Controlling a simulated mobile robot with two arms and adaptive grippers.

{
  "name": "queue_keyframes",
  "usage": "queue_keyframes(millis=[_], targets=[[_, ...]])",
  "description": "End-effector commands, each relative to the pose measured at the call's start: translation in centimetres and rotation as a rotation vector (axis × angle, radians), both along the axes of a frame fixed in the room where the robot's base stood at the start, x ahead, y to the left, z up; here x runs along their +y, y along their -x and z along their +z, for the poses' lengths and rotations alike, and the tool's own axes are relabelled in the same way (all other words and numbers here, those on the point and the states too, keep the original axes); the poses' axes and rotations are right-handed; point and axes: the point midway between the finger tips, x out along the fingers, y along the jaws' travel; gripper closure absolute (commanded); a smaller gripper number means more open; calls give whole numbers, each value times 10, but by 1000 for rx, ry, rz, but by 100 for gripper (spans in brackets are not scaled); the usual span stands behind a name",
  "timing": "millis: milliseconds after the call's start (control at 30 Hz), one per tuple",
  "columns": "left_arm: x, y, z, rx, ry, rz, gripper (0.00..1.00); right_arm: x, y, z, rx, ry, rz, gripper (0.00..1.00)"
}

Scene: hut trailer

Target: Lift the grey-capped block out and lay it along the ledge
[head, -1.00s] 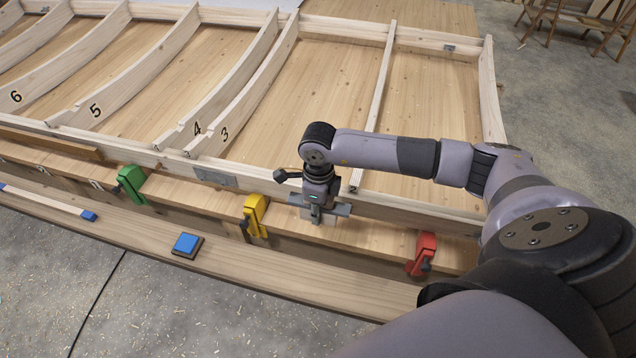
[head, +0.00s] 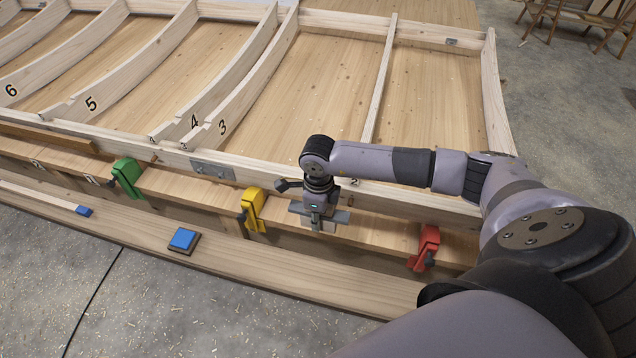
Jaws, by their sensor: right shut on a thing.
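The grey-capped block (head: 341,216) is at my right gripper: a flat grey strip shows on both sides of the fingers, with a little pale wood below it. My right gripper (head: 317,223) points down and is shut on this block, over the bench edge between the yellow and red clamps. The fingers hide the block's middle, and I cannot tell whether its underside touches anything. The ledge (head: 260,272) looks to be the long low plank along the front. My left gripper is out of view.
Green (head: 126,178), yellow (head: 252,209) and red (head: 426,247) clamps stand along the bench edge. A blue-topped block (head: 183,240) and a blue-ended strip (head: 84,211) lie on the front plank. The plank's right half looks bare. A ribbed wooden frame (head: 275,85) lies behind.

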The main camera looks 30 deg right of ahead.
Motion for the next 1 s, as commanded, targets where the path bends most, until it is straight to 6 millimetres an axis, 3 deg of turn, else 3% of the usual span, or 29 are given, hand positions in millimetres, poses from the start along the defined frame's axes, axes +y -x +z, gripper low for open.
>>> queue_keyframes(millis=[1000], targets=[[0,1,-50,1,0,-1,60,0,0,-74,-1,-1,0,100]])
